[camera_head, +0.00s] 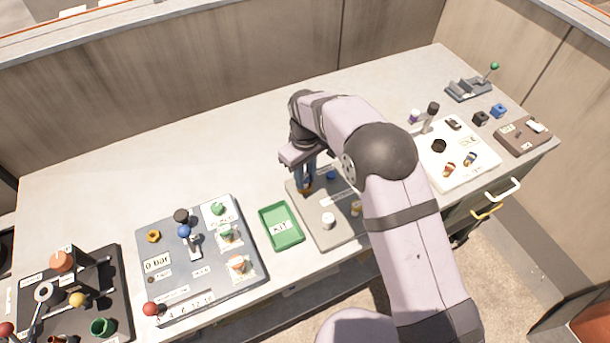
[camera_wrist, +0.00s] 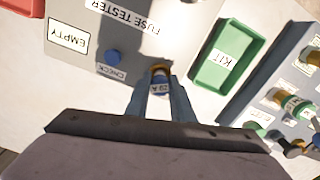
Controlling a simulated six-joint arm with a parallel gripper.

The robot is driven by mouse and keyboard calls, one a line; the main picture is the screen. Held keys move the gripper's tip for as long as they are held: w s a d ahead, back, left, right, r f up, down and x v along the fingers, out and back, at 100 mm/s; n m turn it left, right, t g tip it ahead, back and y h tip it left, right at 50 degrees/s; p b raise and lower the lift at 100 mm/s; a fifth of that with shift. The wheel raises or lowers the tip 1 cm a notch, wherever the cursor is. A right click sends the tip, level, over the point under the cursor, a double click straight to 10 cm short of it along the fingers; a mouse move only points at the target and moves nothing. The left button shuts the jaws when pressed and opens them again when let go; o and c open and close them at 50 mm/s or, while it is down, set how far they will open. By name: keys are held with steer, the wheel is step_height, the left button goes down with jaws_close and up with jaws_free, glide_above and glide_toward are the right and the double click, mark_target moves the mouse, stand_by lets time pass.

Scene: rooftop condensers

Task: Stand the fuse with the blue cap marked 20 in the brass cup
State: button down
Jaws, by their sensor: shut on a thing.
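My gripper (camera_wrist: 160,100) is shut on a fuse (camera_wrist: 160,88) whose blue cap shows a white mark that looks like 20 in the wrist view. In the head view my gripper (camera_head: 306,180) points down over the far left corner of the grey fuse tester board (camera_head: 317,232). A brass-coloured rim (camera_wrist: 160,69) shows just beyond the cap in the wrist view, and brass (camera_head: 303,191) shows below the fingers in the head view. This appears to be the brass cup. I cannot tell whether the fuse is seated in it or just above it.
A blue CHECK button (camera_wrist: 112,57) is close beside the fuse. A green KIT tray (camera_head: 281,241) lies left of the board. A white-topped piece (camera_head: 328,220) and a yellowish one (camera_head: 355,209) stand on the board. My arm hides its right part. The back counter is clear.

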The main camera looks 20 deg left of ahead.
steer(key=shift+f, duration=0.3)
steer(key=c, duration=1.5)
jaws_free()
steer(key=shift+o, duration=0.2)
steer(key=shift+r, duration=0.15)
steer(key=shift+r+b, duration=1.4)
steer(key=shift+r, duration=2.15)
steer(key=shift+d, duration=0.15)
